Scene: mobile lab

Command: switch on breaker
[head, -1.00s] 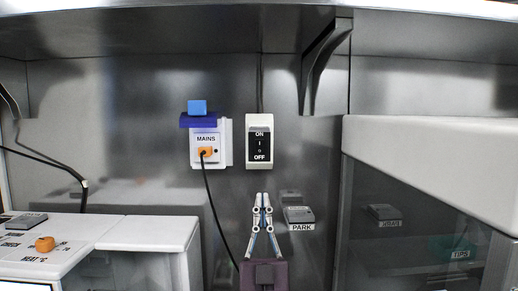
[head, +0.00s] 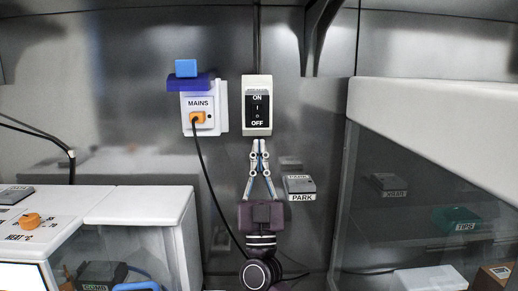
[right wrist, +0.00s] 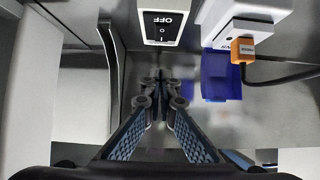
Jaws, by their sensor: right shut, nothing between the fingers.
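The breaker (head: 257,121) is a white wall box with a black switch face, marked ON at the top and OFF at the bottom. I cannot tell which way its rocker is tilted. My right gripper (head: 259,145) points up, fingertips together and empty, just below the breaker's lower edge in the head view. In the right wrist view the breaker (right wrist: 161,40) appears upside down at the top, beyond the shut fingertips (right wrist: 160,80). I cannot tell whether they touch the wall. My left gripper is not in view.
A MAINS socket (head: 221,118) with an orange plug (head: 198,118) and black cable is left of the breaker. A blue block (head: 186,68) sits above it. A grey PARK holder (head: 299,184) is right of my gripper. White cabinets flank both sides.

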